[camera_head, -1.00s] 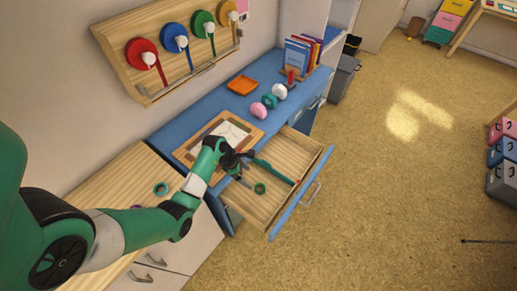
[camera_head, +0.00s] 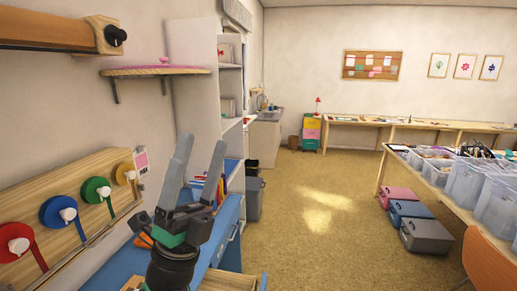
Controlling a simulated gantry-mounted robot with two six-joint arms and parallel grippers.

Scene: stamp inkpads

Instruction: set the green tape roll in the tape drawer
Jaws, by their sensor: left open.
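My left gripper (camera_head: 201,146) is raised in front of the blue desk (camera_head: 229,217), its two grey fingers pointing up and spread apart with nothing between them. The open wooden drawer (camera_head: 218,282) shows only as a sliver at the bottom edge of the view; its inside is almost wholly out of view. My right gripper is not in view.
A wall rack (camera_head: 70,215) at left holds red, blue, green and yellow reels. A shelf (camera_head: 155,71) juts out above it. A grey bin (camera_head: 253,195) stands past the desk. A table with clear tubs (camera_head: 465,183) is at right; the floor between is clear.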

